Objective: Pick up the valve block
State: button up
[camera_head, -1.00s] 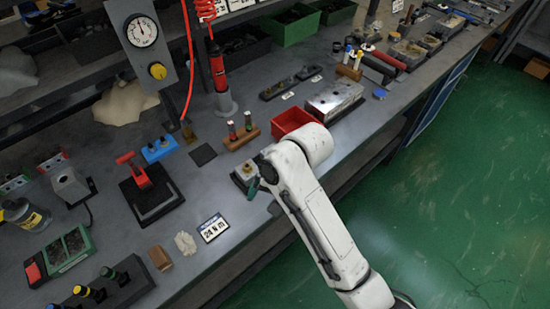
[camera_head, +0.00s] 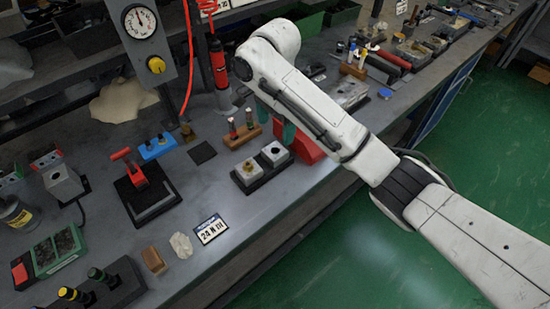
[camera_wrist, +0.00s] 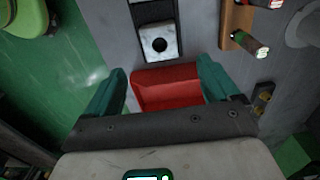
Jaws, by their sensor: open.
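Two pale grey valve blocks sit side by side in a black holder (camera_head: 262,178) on the bench in the head view. The left block (camera_head: 248,172) has a brass-coloured piece on top; the right block (camera_head: 273,154) has a dark opening. A block with a round dark hole (camera_wrist: 158,43) shows at the top centre of the wrist view. My gripper (camera_head: 276,121) has teal fingers, open and empty, beyond the blocks near the red bin. In the wrist view my gripper (camera_wrist: 161,72) has its fingers on either side of the red bin.
The red bin (camera_head: 306,151) is partly hidden by my arm. A red-handled press (camera_head: 140,180) and a label card (camera_head: 210,229) are to the left. Bare bench lies in front of the blocks.

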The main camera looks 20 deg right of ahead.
aim_at(275, 154)
notch_tip(275, 154, down, 8)
jog(key=shift+f+p, duration=0.25)
jog(key=shift+p, duration=0.05)
jog(key=c, duration=1.4)
jog(key=shift+r, duration=0.1)
